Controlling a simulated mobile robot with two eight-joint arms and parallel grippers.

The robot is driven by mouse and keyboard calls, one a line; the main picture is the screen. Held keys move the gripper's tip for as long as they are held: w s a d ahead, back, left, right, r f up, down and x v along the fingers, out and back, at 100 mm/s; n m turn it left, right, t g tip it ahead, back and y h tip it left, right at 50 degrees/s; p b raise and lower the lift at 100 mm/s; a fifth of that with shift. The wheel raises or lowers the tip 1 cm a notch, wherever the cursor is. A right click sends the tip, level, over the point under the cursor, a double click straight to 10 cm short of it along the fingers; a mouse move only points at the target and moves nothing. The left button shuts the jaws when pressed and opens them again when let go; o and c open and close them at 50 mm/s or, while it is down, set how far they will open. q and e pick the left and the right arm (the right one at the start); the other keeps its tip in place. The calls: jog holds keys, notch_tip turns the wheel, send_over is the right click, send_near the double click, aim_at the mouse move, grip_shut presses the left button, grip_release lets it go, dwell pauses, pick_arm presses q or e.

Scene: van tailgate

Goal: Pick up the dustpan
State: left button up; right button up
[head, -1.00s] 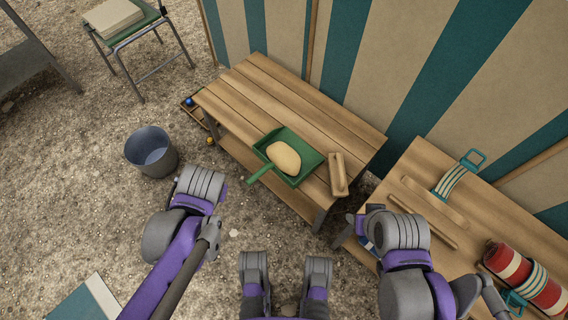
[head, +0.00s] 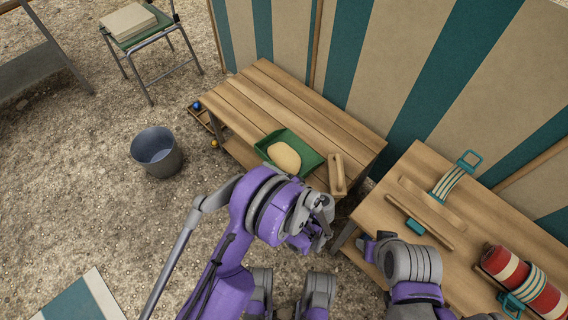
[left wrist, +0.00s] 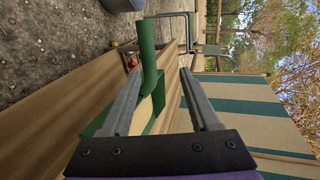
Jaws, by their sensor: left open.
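The green dustpan (head: 308,152) lies on the near part of the wooden bench, with a tan rounded lump (head: 284,156) in its pan. In the head view its handle is hidden behind my left arm. My left gripper (head: 322,222) is at the bench's near edge, just in front of the dustpan. In the left wrist view the open jaws (left wrist: 161,72) frame the green handle (left wrist: 148,50), apart from it; I cannot tell how deep it is between them. My right gripper (head: 372,246) is low by the right table, and its jaws are not clear.
A wooden block (head: 338,174) lies right of the dustpan on the bench (head: 290,95). The right table (head: 480,215) holds wooden bars, a strap and a red-white roll (head: 525,278). A bucket (head: 157,152) stands on the gravel at left. A striped screen (head: 430,70) stands behind.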

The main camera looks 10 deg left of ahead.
pick_arm(q)
jog(key=w+a+f+t+b, duration=0.1)
jog(key=w+a+f, duration=0.3)
jog(key=w+a, duration=0.1)
jog(key=shift+w+a+y+b, duration=0.3)
jog(key=shift+a+y, duration=0.1)
grip_shut()
dwell(0.6)
